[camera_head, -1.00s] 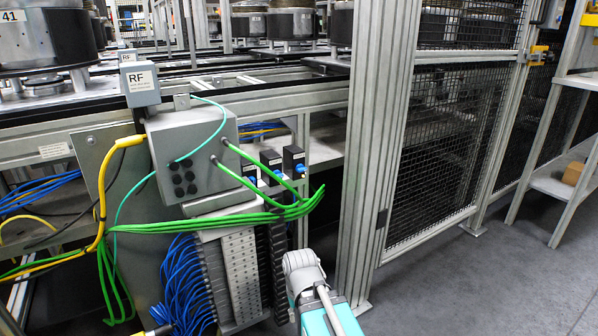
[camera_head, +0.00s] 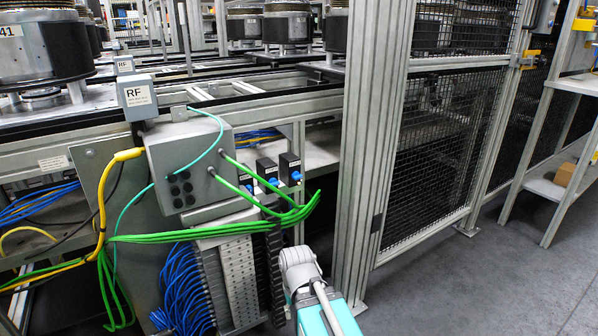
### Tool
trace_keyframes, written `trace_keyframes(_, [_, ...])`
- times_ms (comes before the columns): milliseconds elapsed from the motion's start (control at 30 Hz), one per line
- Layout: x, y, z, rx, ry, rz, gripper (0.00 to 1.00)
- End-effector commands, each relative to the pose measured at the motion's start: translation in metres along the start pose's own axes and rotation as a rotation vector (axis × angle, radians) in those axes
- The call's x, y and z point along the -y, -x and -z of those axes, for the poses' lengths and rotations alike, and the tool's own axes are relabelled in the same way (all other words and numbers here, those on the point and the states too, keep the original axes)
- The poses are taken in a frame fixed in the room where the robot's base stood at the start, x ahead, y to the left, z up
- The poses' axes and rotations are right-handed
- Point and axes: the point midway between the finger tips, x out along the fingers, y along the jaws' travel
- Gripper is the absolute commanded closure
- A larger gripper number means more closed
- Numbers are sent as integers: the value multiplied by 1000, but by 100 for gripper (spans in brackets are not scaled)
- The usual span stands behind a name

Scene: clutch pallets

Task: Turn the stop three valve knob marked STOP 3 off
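Three black valve units with blue knobs sit in a row under the machine frame, right of the grey junction box. They are the left unit (camera_head: 246,184), the middle unit (camera_head: 267,172) and the right unit (camera_head: 290,168). Their markings are too small to read, so I cannot tell which is STOP 3 or how its knob is turned. Green cables pass in front of the left and middle units. Part of my grey and teal arm shows at the bottom centre, below the valves. My gripper is not in view.
The grey junction box (camera_head: 190,168) and green cables (camera_head: 215,230) are left of and below the valves. A thick aluminium post (camera_head: 372,150) stands close on their right, with a mesh fence (camera_head: 440,150) beyond. Grey floor (camera_head: 450,285) is clear at the lower right.

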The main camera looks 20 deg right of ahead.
Motion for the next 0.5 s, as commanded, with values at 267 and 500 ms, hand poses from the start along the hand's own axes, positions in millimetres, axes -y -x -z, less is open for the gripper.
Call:
trace_keyframes(267, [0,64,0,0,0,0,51])
trace_keyframes(500, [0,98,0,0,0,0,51])
